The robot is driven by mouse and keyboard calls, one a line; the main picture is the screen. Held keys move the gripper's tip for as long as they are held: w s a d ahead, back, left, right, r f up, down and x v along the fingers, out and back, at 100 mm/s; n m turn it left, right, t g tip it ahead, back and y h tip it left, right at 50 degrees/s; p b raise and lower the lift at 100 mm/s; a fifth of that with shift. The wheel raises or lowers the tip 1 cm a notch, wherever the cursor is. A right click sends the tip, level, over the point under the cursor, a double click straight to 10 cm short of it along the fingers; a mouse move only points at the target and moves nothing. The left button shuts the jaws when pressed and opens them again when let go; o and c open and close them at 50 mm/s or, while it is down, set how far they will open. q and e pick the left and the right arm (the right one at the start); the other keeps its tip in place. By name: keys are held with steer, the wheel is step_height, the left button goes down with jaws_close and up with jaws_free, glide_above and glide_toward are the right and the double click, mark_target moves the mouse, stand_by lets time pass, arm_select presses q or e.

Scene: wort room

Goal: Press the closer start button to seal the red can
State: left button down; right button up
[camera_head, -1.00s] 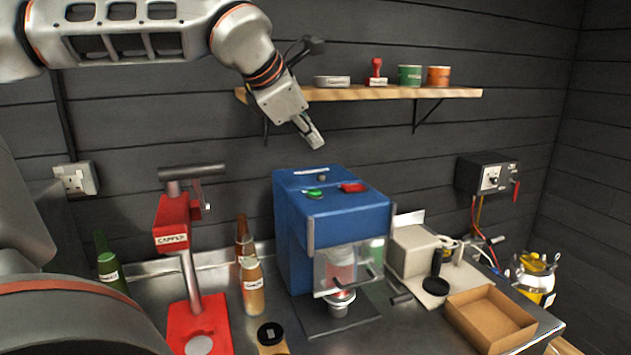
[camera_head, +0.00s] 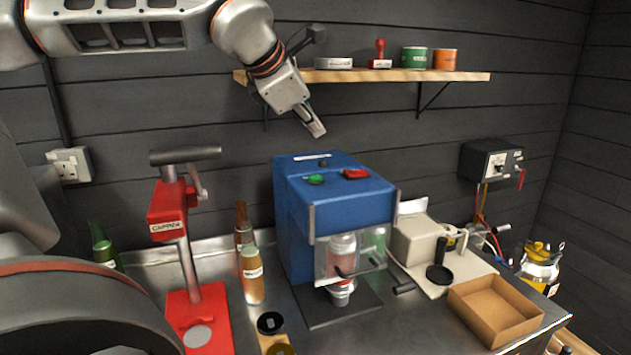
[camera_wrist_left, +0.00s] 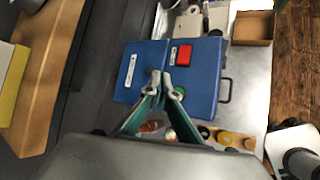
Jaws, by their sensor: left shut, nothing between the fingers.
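The blue closer (camera_head: 345,207) stands on the steel bench, with a green button (camera_head: 315,180) and a red button (camera_head: 356,174) on top. A reddish can (camera_head: 342,260) sits inside it, behind a clear guard (camera_head: 350,258) with a dark handle. My left gripper (camera_head: 318,131) is shut and empty, in the air above the closer's top and clear of the buttons. In the left wrist view, its fingertips (camera_wrist_left: 161,82) overlap the blue top, and the green button (camera_wrist_left: 179,93) shows partly beside them. The red button (camera_wrist_left: 184,55) is clear there. My right gripper is not in view.
A red capper (camera_head: 180,225) and bottles (camera_head: 252,275) stand left of the closer. A beige device (camera_head: 418,240) and an open cardboard box (camera_head: 495,309) are on the right. A wooden shelf (camera_head: 450,77) with cups and a stamp runs along the wall behind.

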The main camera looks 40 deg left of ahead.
mark_target(314, 178)
arm_select(q)
step_height(314, 178, down, 4)
steer(key=shift+b, duration=0.95)
step_height(314, 178, down, 3)
steer(key=b, duration=0.3)
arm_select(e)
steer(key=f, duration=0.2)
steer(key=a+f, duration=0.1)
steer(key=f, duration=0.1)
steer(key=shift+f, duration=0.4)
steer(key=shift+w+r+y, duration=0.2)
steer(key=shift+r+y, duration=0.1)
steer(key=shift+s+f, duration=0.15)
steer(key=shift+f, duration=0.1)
arm_select(q)
steer(key=shift+f, duration=0.1)
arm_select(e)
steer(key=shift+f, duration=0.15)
arm_select(q)
steer(key=shift+f+b, duration=0.35)
steer(key=shift+b, duration=0.3)
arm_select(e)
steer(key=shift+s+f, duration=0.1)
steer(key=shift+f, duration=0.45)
